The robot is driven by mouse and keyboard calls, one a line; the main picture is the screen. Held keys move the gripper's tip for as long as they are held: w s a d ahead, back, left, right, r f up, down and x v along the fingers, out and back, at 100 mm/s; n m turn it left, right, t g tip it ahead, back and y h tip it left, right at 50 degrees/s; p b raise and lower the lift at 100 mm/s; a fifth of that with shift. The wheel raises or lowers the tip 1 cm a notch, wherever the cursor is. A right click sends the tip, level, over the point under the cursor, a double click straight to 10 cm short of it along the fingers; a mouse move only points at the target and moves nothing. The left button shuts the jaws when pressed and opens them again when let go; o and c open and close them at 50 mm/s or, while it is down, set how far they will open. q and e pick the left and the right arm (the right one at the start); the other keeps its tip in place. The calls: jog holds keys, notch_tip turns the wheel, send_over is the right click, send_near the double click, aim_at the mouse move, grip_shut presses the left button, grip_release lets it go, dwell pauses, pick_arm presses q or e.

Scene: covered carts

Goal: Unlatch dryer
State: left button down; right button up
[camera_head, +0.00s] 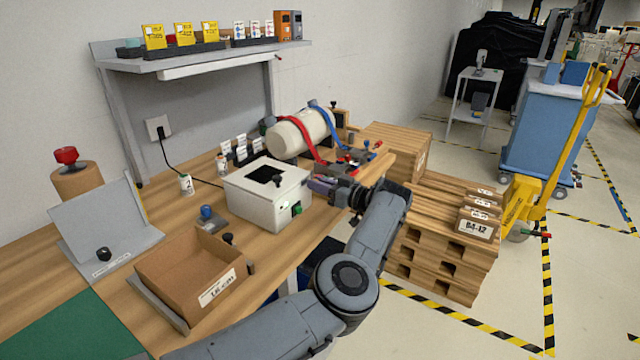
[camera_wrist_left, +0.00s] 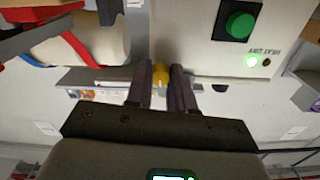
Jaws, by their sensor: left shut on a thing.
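The dryer appears to be the white box (camera_head: 262,196) with a dark square opening on top, on the wooden bench. My left gripper (camera_head: 318,185) is at the right side of this box. In the left wrist view its two fingers (camera_wrist_left: 161,78) are shut on a small yellow knob (camera_wrist_left: 161,74), likely the latch. The fingers partly cover the knob. The knob is hidden in the head view. My right gripper is not in view.
A cream cylinder (camera_head: 291,137) with red and blue straps lies behind the box. An open cardboard box (camera_head: 190,267) stands at front left. Stacked pallets (camera_head: 440,240) stand right of the bench. A shelf (camera_head: 200,57) hangs above.

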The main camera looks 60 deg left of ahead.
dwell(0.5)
pick_arm(q)
jog(key=c, duration=1)
grip_release()
jog(key=shift+w+d, duration=0.3)
jog(key=shift+d, duration=0.3)
jog(key=shift+p+v, duration=0.3)
jog(key=shift+v, duration=4.45)
